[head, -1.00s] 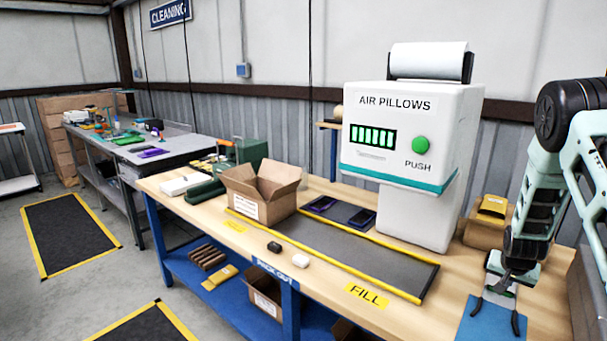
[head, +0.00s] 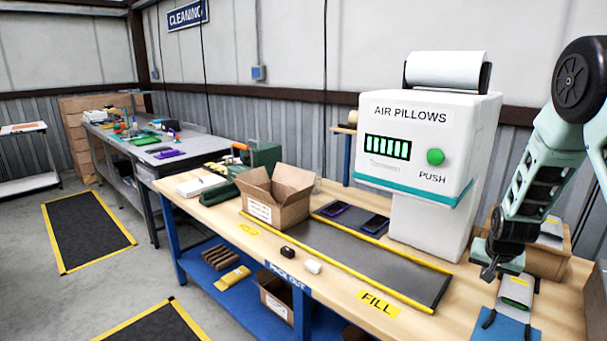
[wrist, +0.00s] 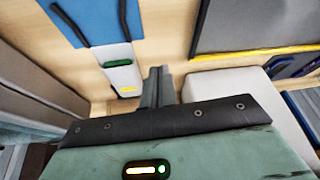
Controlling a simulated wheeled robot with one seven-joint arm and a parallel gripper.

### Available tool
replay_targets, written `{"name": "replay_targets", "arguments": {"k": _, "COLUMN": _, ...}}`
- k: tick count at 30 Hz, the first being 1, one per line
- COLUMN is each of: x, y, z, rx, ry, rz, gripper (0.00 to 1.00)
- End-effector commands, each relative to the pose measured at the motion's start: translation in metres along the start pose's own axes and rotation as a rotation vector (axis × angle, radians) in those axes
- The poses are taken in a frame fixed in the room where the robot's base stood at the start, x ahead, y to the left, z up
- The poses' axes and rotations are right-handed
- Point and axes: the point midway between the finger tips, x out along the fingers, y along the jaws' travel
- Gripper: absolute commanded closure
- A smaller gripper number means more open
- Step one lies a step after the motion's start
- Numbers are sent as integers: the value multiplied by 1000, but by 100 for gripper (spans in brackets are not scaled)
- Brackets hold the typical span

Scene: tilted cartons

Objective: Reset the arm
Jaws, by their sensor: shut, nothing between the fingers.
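My gripper (head: 488,272) is in the head view at the right, low over the wooden bench (head: 345,192) and in front of the air pillow machine (head: 430,140). Its fingers also show in the wrist view (wrist: 158,85), closed together with nothing between them. My arm reaches down from the upper right, bent. Beside the gripper, to its right, a pale grey item with a green part (head: 516,290) lies at the blue mat (head: 508,330). The item also shows in the wrist view (wrist: 121,72), apart from the fingers.
An open carton (head: 278,198) stands tilted on the bench by the dark yellow-edged strip (head: 350,250). A brown carton (head: 540,262) stands right of the machine. Black and white small pieces lie near the front edge. Floor to the left is open.

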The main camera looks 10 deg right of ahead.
Motion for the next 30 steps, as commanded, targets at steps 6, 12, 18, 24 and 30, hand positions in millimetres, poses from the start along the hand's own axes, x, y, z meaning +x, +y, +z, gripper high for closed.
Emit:
{"name": "replay_targets", "arguments": {"k": 6, "x": -86, "y": -117, "z": 79, "rx": -251, "ry": -120, "rz": -151, "gripper": 100}}
{"name": "replay_targets", "arguments": {"k": 12, "x": -175, "y": -179, "z": 179, "rx": -540, "ry": -229, "rz": -256, "gripper": 100}}
{"name": "replay_targets", "arguments": {"k": 18, "x": -263, "y": -185, "z": 292, "rx": -891, "ry": -320, "rz": -318, "gripper": 100}}
{"name": "replay_targets", "arguments": {"k": 24, "x": -320, "y": -146, "z": 373, "rx": -1203, "ry": -367, "rz": -318, "gripper": 100}}
{"name": "replay_targets", "arguments": {"k": 30, "x": -338, "y": -121, "z": 400, "rx": -1337, "ry": -379, "rz": -302, "gripper": 100}}
